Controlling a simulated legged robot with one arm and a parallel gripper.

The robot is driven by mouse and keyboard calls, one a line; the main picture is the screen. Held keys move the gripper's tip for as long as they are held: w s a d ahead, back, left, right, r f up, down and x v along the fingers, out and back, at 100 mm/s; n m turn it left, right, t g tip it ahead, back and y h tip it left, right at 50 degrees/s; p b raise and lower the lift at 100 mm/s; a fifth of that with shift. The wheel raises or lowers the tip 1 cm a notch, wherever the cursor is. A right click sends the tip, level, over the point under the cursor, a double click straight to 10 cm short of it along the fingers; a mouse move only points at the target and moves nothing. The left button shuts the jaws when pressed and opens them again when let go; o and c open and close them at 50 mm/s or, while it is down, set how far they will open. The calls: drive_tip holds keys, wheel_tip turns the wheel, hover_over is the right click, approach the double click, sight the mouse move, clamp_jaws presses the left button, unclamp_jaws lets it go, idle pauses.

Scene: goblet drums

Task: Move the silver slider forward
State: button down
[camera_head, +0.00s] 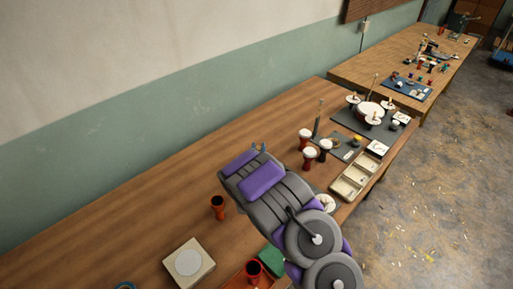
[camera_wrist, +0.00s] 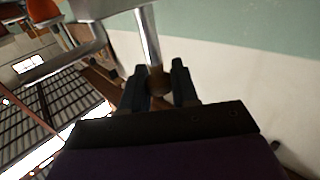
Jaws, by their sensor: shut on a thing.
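In the wrist view a silver rod (camera_wrist: 148,35) comes down from the top of the picture to a brownish rounded end (camera_wrist: 157,80). It looks like the silver slider, though I cannot be sure. The two dark fingers of my gripper (camera_wrist: 158,84) stand on either side of the rounded end and are shut on it. In the head view my purple and grey arm reaches over the wooden table (camera_head: 110,225). Only the small tips of my gripper (camera_head: 258,148) show past the arm. The slider is hidden there.
A red cup-like drum (camera_head: 218,206) and a beige block with a round disc (camera_head: 189,262) stand left of my arm. Several goblet drums (camera_head: 309,157) and a beige compartment tray (camera_head: 352,180) stand to the right. The wall-side table strip is mostly bare.

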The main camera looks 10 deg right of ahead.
drive_tip(key=s+d, duration=0.1)
drive_tip(key=s+d+p, duration=0.1)
drive_tip(key=s, duration=0.1)
drive_tip(key=shift+s+d, duration=0.1)
drive_tip(key=shift+f, duration=0.1)
drive_tip(key=c, duration=1)
unclamp_jaws()
drive_tip(key=shift+s, duration=0.15)
drive_tip(key=shift+c, duration=0.2)
drive_tip(key=shift+o, duration=0.6)
